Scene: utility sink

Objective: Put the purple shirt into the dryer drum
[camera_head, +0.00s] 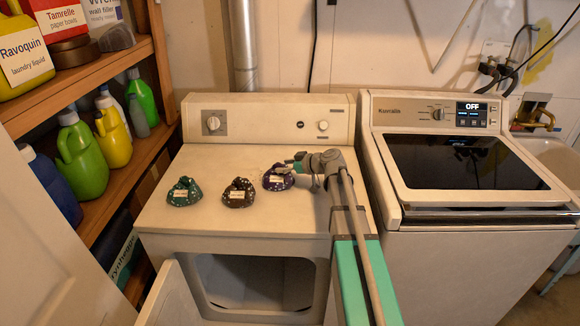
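The purple shirt (274,184) is a small dark bundle with a white label, lying on top of the dryer (230,226), right of a brown bundle. My gripper (295,165) is at the right rear edge of the purple shirt, with its fingertips close to it or touching it. The view is too small to tell whether the fingers are apart or closed on the cloth. The dryer drum (258,285) shows through the front opening below. The dryer door (170,300) stands open to the left.
A green bundle (184,191) and a brown bundle (238,193) lie left of the purple shirt. A washer (455,215) with a dark lid stands close on the right. A wooden shelf (110,202) with several bottles stands on the left. The dryer top's front strip is clear.

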